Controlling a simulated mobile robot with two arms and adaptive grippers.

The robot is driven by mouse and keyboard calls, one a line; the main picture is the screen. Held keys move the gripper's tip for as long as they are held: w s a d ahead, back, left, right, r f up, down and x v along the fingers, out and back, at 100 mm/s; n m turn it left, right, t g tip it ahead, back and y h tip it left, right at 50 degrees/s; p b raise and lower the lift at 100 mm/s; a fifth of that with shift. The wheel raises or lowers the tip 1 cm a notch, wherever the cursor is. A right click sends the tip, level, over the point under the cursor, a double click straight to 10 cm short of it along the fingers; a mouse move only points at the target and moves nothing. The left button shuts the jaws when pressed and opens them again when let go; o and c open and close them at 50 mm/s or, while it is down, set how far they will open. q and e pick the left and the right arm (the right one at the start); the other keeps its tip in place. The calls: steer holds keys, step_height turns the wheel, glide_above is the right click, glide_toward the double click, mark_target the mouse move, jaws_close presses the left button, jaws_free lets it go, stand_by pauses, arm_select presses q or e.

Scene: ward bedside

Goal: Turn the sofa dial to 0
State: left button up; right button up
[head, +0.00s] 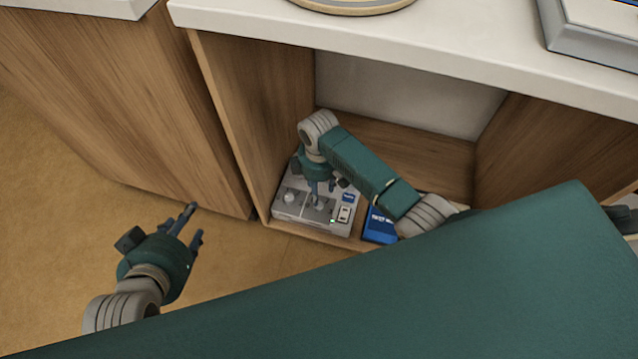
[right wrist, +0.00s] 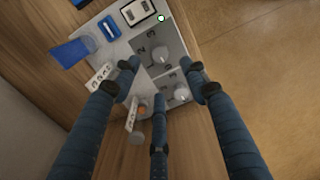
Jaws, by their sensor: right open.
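A grey control panel (head: 283,212) lies on the floor of an open cabinet. In the right wrist view, the panel (right wrist: 118,48) carries one white round dial (right wrist: 160,55) and another white dial (right wrist: 182,93), each on a dark plate with digits. I cannot read which is the sofa dial or its exact setting. My right gripper (head: 319,190) points down over the panel; its fingers (right wrist: 160,75) are spread around the dial area, holding nothing. Whether they touch a dial is unclear. My left gripper (head: 194,222) hangs outside the cabinet with its fingers apart, empty.
A blue box (head: 380,227) stands right of the panel. The cabinet's left wall (head: 250,110) is close to my right wrist, and a white top (head: 430,40) overhangs.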

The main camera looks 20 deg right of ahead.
step_height(320, 180, up, 2)
steer(key=shift+r, duration=0.15)
stand_by(0.6)
